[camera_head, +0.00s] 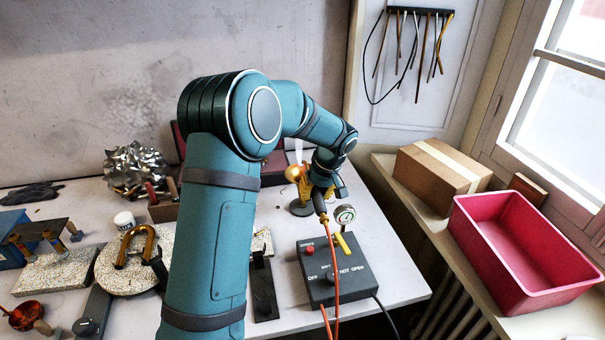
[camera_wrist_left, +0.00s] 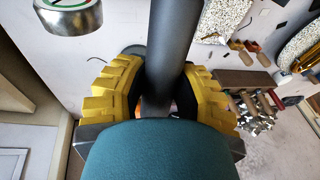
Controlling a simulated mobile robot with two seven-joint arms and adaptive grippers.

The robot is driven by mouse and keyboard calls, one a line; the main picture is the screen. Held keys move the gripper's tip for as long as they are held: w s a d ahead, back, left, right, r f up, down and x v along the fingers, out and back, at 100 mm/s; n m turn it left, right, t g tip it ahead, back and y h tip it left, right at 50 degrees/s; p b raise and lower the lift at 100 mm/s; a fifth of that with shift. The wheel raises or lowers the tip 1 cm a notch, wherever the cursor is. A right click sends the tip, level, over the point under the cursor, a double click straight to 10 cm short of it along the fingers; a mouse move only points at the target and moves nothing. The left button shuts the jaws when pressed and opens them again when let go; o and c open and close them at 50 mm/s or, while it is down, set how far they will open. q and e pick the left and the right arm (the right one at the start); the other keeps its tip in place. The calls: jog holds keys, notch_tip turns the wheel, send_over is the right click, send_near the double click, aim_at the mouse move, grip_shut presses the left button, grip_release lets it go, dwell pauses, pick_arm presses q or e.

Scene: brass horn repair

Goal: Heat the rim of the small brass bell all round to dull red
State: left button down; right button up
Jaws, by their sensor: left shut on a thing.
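The small brass bell (camera_head: 292,173) shows in the head view as a small orange-gold shape above a dark round stand (camera_head: 301,208). A pale flame (camera_head: 299,150) rises just behind it. Whether its rim glows red, I cannot tell. My left gripper (camera_head: 318,190), with yellow fingers, is beside the bell on its right. In the left wrist view my left gripper (camera_wrist_left: 162,82) is shut on a dark grey tube, the torch handle (camera_wrist_left: 170,45). The torch's orange hose (camera_head: 334,275) runs down from it. My right gripper is not in view.
A control box (camera_head: 322,285) with a red button stands below the gripper, near a pressure gauge (camera_head: 345,215). A crumpled metal piece (camera_head: 137,170), speckled blocks (camera_head: 55,272) and tools crowd the left bench. A cardboard box (camera_head: 432,178) and pink bin (camera_head: 530,250) stand right.

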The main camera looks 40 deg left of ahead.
pick_arm(q)
jog(key=shift+s, duration=0.1)
dwell(0.3)
jog(key=shift+s+a+b, duration=0.25)
jog(key=shift+s+b, duration=0.25)
jog(key=shift+s, duration=0.65)
jog(key=shift+s+a+b, duration=0.2)
jog(key=shift+s+b, duration=0.25)
jog(key=shift+s, duration=0.65)
jog(key=shift+s+d+b, duration=0.8)
jog(key=shift+s+d, duration=0.75)
jog(key=shift+d, duration=0.3)
jog(key=s+d+r+p, duration=0.3)
jog(key=r+p, duration=0.2)
jog(key=r, duration=0.4)
jog(key=shift+s+d, duration=0.15)
jog(key=shift+d, duration=0.25)
